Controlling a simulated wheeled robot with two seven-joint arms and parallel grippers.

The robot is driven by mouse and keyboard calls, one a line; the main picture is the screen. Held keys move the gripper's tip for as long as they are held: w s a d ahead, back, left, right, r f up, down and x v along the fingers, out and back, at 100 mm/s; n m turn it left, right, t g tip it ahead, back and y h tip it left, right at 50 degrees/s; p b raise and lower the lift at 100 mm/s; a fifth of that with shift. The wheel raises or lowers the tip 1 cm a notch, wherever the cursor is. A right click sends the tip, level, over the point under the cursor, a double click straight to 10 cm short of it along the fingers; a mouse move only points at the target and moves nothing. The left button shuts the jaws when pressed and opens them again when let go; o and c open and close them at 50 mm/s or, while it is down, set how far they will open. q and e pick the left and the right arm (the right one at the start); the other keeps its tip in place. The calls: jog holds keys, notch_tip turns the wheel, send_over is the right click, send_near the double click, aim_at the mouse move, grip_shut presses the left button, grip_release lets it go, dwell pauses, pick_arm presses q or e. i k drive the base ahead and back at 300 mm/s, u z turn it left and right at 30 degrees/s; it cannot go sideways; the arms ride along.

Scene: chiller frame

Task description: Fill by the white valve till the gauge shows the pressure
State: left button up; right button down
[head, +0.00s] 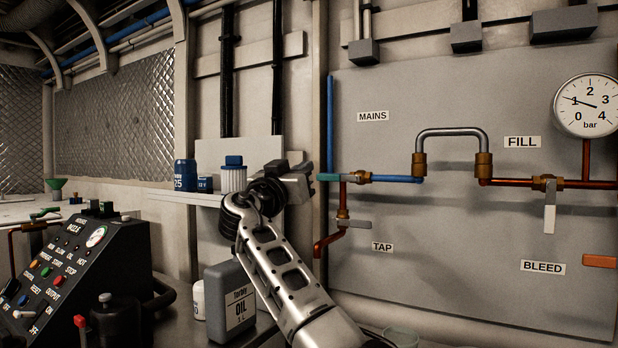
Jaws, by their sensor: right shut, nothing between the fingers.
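The white valve lever (549,215) hangs straight down from a brass body on the copper pipe, under the FILL label (522,142). The round gauge (588,105) at the upper right has its needle near 1 bar. My right gripper (303,178) is shut and empty at the left edge of the panel. It is close to the teal lever (329,177) of the MAINS valve; I cannot tell whether they touch. A braided hose (452,132) loops between the blue pipe and the copper pipe. My left gripper is out of view.
A grey TAP lever (355,224) and an orange BLEED handle (599,261) are on the panel (440,285). A shelf with a white filter (233,178), an oil can (230,300) and a black control box (75,265) stand left. Space before the FILL lever is clear.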

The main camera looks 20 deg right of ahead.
aim_at(550, 211)
jog(key=k, duration=1.5)
